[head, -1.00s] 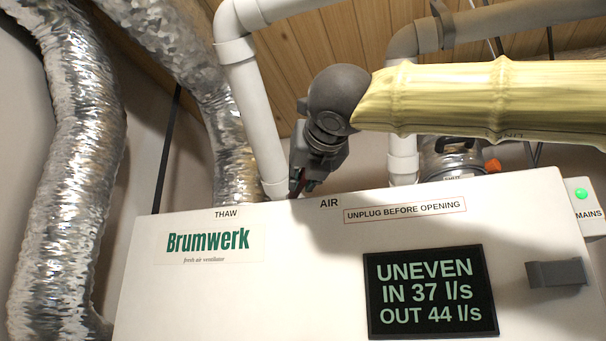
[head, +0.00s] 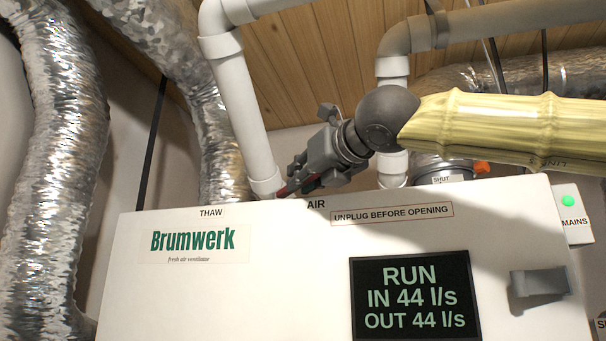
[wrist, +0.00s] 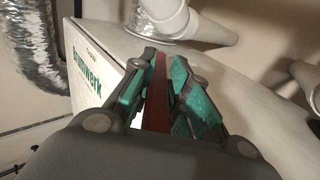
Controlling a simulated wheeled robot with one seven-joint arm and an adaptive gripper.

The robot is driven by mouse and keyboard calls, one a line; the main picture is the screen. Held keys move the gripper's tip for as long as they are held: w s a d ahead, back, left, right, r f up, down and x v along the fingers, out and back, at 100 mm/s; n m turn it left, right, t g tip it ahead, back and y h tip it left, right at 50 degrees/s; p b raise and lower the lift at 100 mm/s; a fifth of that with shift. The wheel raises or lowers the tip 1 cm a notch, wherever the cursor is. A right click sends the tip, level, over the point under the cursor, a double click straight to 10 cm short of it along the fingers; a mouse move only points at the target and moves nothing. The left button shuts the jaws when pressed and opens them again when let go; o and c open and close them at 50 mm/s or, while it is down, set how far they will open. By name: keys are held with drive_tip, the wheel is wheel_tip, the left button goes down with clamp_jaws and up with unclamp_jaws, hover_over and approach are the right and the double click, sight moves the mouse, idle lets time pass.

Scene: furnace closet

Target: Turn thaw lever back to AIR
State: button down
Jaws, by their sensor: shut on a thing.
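The thaw lever is a red bar (wrist: 157,95) on top of the white ventilator box (head: 300,285). In the wrist view it runs between the teal pads of my gripper (wrist: 160,85), which is shut on it. In the head view my gripper (head: 287,190) is at the box's top edge, just left of the AIR label (head: 316,204). A little red of the lever shows at its fingertips. The THAW label (head: 211,212) is further left. The display (head: 415,297) reads RUN, IN 44 l/s, OUT 44 l/s. The lever's pivot is hidden.
White pipes (head: 240,115) rise behind the box near my gripper. Silver flexible ducts (head: 60,190) hang at the left. A grey latch (head: 540,283) sticks out at the box's right front. A MAINS box with a green light (head: 568,201) is at the right.

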drive_tip(key=c, duration=1.4)
unclamp_jaws()
drive_tip(key=shift+w+d, duration=0.1)
drive_tip(key=shift+w, duration=0.05)
drive_tip(key=shift+o, duration=0.2)
drive_tip(key=shift+s, duration=0.25)
drive_tip(key=v, duration=1.1)
drive_tip(key=shift+s+d, duration=0.25)
drive_tip(key=shift+f, duration=0.15)
